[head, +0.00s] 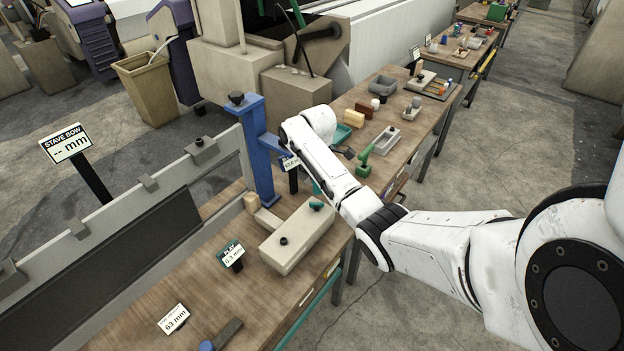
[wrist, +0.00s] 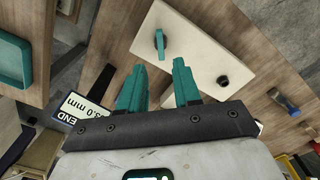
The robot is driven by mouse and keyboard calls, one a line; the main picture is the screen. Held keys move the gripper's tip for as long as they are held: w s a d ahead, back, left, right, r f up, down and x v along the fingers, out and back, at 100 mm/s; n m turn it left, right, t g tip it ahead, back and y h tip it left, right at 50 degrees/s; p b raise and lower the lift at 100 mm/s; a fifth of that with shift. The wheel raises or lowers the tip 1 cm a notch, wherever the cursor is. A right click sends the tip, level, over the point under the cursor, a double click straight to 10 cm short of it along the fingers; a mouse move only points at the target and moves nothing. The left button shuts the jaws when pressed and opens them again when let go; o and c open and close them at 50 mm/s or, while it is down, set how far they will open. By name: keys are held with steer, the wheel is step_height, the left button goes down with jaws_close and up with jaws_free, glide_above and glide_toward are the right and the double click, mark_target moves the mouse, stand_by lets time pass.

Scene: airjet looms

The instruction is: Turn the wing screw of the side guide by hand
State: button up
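The side guide appears to be the pale beige block (head: 298,240) on the wooden bench; it also shows in the wrist view (wrist: 200,50). A teal wing screw (head: 316,206) stands on its far end, and it shows upright in the wrist view (wrist: 160,43). A black knob (head: 283,240) sits on the block's nearer part and shows in the wrist view (wrist: 223,81). My gripper (wrist: 158,68) has two teal fingers, apart and empty, with the wing screw beyond the gap between the tips. In the head view my arm hides most of the gripper.
A blue post (head: 257,145) and a long grey rail (head: 130,215) stand left of the block. Small signs include the play sign (head: 232,255) and the stave bow sign (head: 67,143). A green clamp-like tool (head: 378,150) and a teal tray (head: 341,133) lie farther along the bench.

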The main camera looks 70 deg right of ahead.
mark_target(317, 203)
steer(key=shift+f+b, duration=1.85)
steer(key=shift+f, duration=1.8)
steer(key=shift+f, duration=0.1)
jaws_close()
steer(key=shift+c, duration=2)
jaws_free()
steer(key=shift+n, duration=0.4)
steer(key=o, duration=0.5)
